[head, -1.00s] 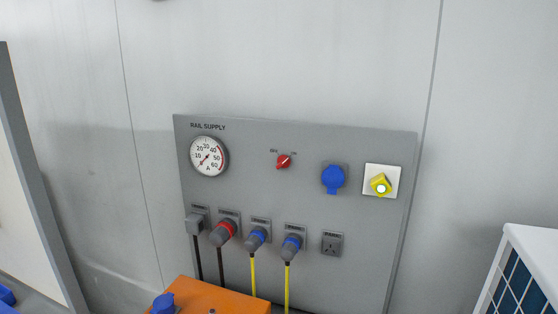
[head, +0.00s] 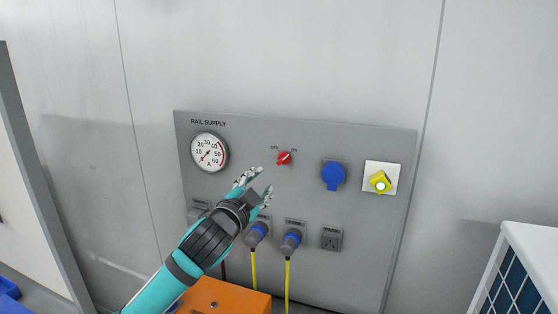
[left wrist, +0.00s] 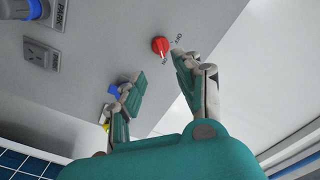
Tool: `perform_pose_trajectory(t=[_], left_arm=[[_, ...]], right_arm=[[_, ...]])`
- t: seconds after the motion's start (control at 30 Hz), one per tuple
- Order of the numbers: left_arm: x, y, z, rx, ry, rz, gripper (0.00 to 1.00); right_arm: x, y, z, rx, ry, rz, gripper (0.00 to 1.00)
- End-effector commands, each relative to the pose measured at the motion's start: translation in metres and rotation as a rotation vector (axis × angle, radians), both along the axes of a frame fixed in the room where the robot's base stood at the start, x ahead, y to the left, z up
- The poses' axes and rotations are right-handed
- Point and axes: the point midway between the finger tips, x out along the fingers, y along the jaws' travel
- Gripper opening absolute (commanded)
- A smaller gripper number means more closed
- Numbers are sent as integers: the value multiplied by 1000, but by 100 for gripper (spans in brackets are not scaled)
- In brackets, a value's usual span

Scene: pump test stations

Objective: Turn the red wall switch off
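The red wall switch (head: 284,158) is a small rotary knob in the upper middle of the grey panel, with OFF and ON labels above it. Its handle is tilted, pointing toward the ON label at upper right. It also shows in the left wrist view (left wrist: 160,45), just beyond my fingertips. My left gripper (head: 260,182) is open and empty, a little below and left of the switch in the head view. Its two fingers (left wrist: 158,76) are spread apart in the left wrist view, not touching the switch. My right gripper is not in view.
The grey panel (head: 300,200) also carries a gauge (head: 209,152), a blue socket (head: 333,176), a yellow knob (head: 380,182) and a row of plugs with yellow cables (head: 287,285). An orange box (head: 225,298) stands below. The wall above is clear.

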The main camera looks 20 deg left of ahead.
Motion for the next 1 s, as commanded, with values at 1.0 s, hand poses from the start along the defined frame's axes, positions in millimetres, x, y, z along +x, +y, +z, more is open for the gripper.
perform_pose_trajectory(t=[1.0], left_arm=[[136,-6,0,-1,1,-2,34]], right_arm=[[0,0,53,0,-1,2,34]])
